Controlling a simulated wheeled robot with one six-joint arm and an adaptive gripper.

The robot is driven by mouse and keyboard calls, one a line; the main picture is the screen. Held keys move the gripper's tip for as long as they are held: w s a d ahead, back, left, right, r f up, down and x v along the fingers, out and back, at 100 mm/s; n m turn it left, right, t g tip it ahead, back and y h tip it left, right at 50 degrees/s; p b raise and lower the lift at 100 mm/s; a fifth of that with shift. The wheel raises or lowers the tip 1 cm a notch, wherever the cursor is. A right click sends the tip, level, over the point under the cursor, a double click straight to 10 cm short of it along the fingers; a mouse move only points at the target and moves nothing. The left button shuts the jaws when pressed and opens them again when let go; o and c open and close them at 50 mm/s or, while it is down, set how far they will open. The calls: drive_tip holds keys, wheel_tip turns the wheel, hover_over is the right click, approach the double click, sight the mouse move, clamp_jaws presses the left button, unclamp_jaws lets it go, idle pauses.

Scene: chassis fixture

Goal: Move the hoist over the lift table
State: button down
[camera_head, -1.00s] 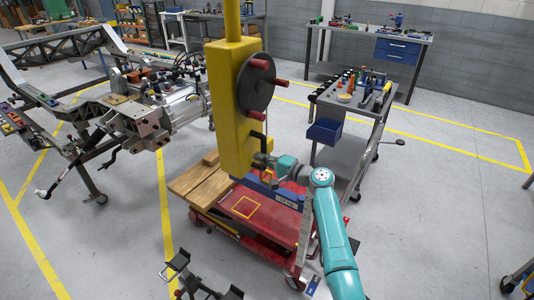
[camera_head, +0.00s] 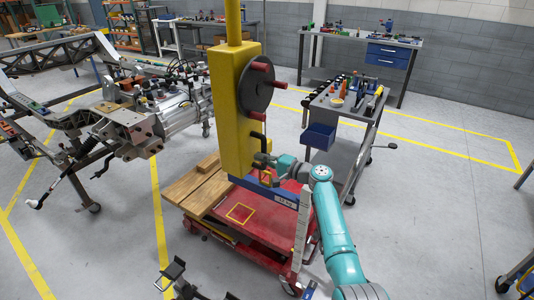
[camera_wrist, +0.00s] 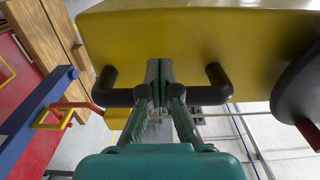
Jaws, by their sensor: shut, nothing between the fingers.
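The hoist (camera_head: 228,110) is a tall yellow body under a yellow pole, with a dark disc and red knobs on its right face. Its yellow side fills the top of the wrist view (camera_wrist: 200,35). My gripper (camera_head: 264,161) is at the hoist's lower right side. In the wrist view its green fingers (camera_wrist: 159,75) are closed together across the middle of a black handle (camera_wrist: 110,95), hiding that part. The red lift table (camera_head: 262,224) carries a yellow square outline; the hoist's lower end appears above its back part, though the exact overlap is unclear.
Wooden boards (camera_head: 195,190) lie on the table's left, and a blue bar (camera_head: 270,193) is below the hoist. A metal chassis (camera_head: 130,130) stands left. A tool cart (camera_head: 350,112) with a blue bin is at right.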

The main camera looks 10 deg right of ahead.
drive_tip(key=shift+w+d+r, duration=0.1)
drive_tip(key=shift+w+d, duration=1.9)
drive_tip(key=shift+w, duration=0.1)
drive_tip(key=shift+d, duration=0.1)
